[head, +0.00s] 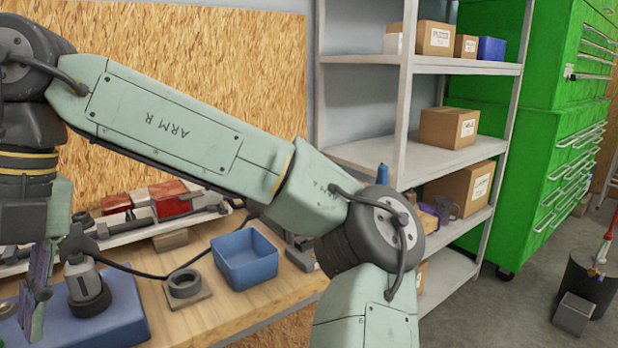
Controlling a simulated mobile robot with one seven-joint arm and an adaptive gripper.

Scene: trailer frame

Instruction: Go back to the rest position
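My arm crosses the picture from the lower right up to the upper left, then bends down along the left edge. My gripper (38,298) seems to be at the lower left, partly cut off and seen edge-on. Its fingers cannot be made out clearly, so I cannot tell whether it is open or holds anything. It appears in front of the left end of the wooden workbench (215,312), beside a grey, dark-based fitting (84,282) on a blue block (122,315). Whether it touches either is unclear.
A blue open bin (246,262) and a dark ring on a plate (186,285) are on the bench. Red and grey parts (170,200) lie behind. Shelves (365,153) with cardboard boxes and a green tool cabinet (545,150) stand right. Grey floor (500,315) shows between.

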